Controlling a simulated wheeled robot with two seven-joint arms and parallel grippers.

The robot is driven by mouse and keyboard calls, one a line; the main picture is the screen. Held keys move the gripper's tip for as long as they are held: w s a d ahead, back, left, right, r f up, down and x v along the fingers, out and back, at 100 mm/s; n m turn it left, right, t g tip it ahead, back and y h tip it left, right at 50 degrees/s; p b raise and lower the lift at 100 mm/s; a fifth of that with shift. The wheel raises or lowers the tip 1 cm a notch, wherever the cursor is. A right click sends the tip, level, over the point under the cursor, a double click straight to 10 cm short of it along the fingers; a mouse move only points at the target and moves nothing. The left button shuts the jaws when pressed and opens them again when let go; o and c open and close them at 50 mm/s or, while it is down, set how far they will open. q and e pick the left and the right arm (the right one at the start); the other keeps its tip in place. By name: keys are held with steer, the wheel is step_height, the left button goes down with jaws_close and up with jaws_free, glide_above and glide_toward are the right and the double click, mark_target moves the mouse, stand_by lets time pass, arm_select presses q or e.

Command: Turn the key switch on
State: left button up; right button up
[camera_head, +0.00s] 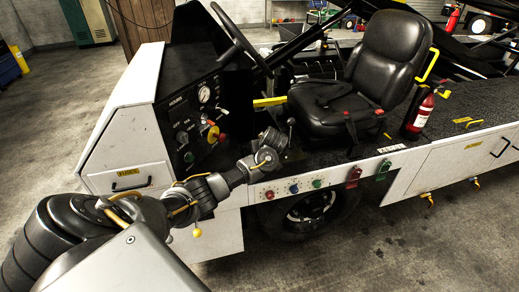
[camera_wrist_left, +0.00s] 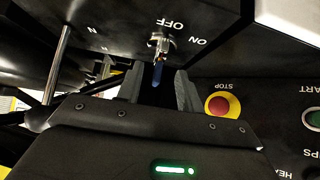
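The key switch (camera_wrist_left: 160,42) is a silver round switch on a black panel, with OFF and ON lettered beside it, upside down in the left wrist view. A key sits in it, and a blue piece (camera_wrist_left: 157,76) hangs below. The two fingers of my left gripper (camera_wrist_left: 160,84) are apart, on either side of the blue piece, with gaps visible. In the head view my left arm reaches from the lower left to beside the dashboard, its end (camera_head: 272,139) in front of the seat. I cannot make out the key there. My right gripper is in neither view.
A red stop button (camera_wrist_left: 222,105) on a yellow disc is right of the fingers, with a green start button (camera_wrist_left: 314,117) further right. A metal rod (camera_wrist_left: 57,55) stands at the left. The black seat (camera_head: 355,80) and steering wheel (camera_head: 241,40) are beyond my arm.

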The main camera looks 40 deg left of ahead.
arm_select(q)
steer(key=shift+x, duration=2.4)
jaws_close()
